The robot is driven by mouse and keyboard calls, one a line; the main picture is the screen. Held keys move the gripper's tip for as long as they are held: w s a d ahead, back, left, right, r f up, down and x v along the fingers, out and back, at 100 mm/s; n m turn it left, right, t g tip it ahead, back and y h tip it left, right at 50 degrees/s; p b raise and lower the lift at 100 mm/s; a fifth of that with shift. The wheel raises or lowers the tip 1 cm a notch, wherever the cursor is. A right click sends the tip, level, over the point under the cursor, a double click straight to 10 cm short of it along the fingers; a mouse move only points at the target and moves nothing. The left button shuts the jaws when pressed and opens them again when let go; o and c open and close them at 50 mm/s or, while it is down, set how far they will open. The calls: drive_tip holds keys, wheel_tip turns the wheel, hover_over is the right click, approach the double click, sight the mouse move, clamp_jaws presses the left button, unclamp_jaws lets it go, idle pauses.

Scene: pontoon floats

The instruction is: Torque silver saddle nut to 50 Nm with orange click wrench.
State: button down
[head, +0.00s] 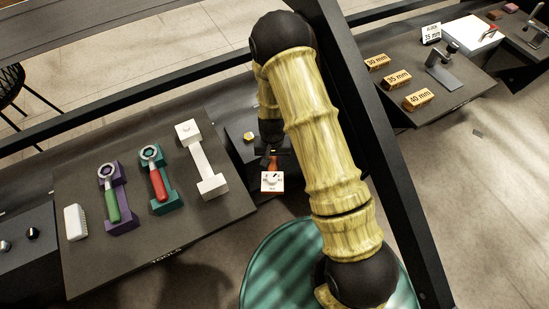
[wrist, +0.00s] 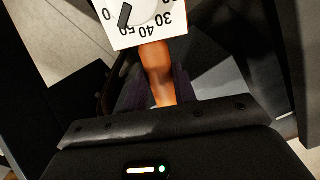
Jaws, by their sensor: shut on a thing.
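The orange click wrench (head: 273,163) is held in my gripper (head: 268,152), which is shut on its handle; the orange handle also shows between the fingers in the wrist view (wrist: 158,75). Its white dial plate (head: 272,183) is at the end of the handle, and in the wrist view the plate (wrist: 150,35) shows upside-down numbers 30, 40 and 50. The black pointer (wrist: 125,16) has one end close to the 50. The wrench's ring head is not visible. I cannot make out a silver saddle nut; a small gold-coloured piece (head: 248,137) sits on a dark block left of my gripper.
A green-handled wrench (head: 111,200) lies on a purple stand and a red-handled one (head: 158,180) on a teal stand. A round teal surface (head: 262,262) is below; gold blocks (head: 418,100) are at right.

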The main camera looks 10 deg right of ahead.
drive_tip(key=shift+w+a+r+m+p, duration=0.1)
drive_tip(key=shift+w+a+m+p, duration=0.15)
drive_tip(key=shift+a+m, duration=0.5)
drive_tip(key=shift+w+a+m+p, duration=0.15)
drive_tip(key=shift+a+m+p, duration=0.25)
drive_tip(key=shift+a, duration=0.5)
idle(0.6)
drive_tip(key=shift+w+a+r+m, duration=0.1)
drive_tip(key=shift+w+a+m, duration=0.15)
drive_tip(key=shift+a, duration=0.2)
drive_tip(key=shift+w+a+r+m, duration=0.1)
drive_tip(key=shift+a+m, duration=0.2)
drive_tip(key=shift+a, duration=0.1)
idle(0.3)
drive_tip(key=shift+d, duration=0.3)
drive_tip(key=shift+s+d+f, duration=0.1)
drive_tip(key=shift+d, duration=0.45)
idle(0.3)
drive_tip(key=shift+s+d+f+n, duration=0.1)
drive_tip(key=shift+s+d+n, duration=0.15)
drive_tip(key=shift+d, duration=0.3)
drive_tip(key=shift+s+d+f+n, duration=0.1)
drive_tip(key=shift+d+n, duration=0.15)
drive_tip(key=shift+d, duration=0.3)
drive_tip(key=shift+d, duration=0.1)
